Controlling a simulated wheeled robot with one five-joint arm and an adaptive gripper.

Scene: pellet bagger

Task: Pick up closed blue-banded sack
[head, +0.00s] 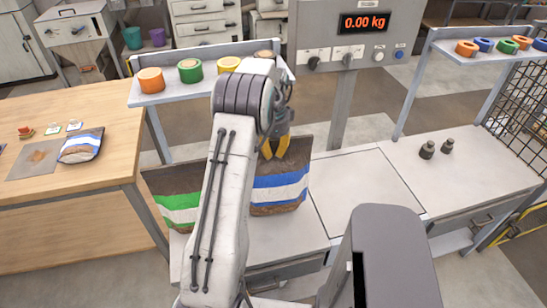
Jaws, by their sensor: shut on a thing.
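A brown sack with blue and white bands (282,187) stands upright on the pale bench, right of my arm. My gripper (274,150), with yellow fingers, is at its top edge and shut on it. My arm hides part of its left side, and I cannot tell whether its mouth is closed. A second, smaller-looking sack with blue and white bands (82,146) lies on the wooden table at the left, away from my gripper.
A green-banded sack (176,209) stands left of my arm on the bench (440,185). Tape rolls line a raised shelf (140,101) behind. A scale display (364,23) reads 0.00 kg. Two dark weights (427,150) stand right; the bench middle is clear.

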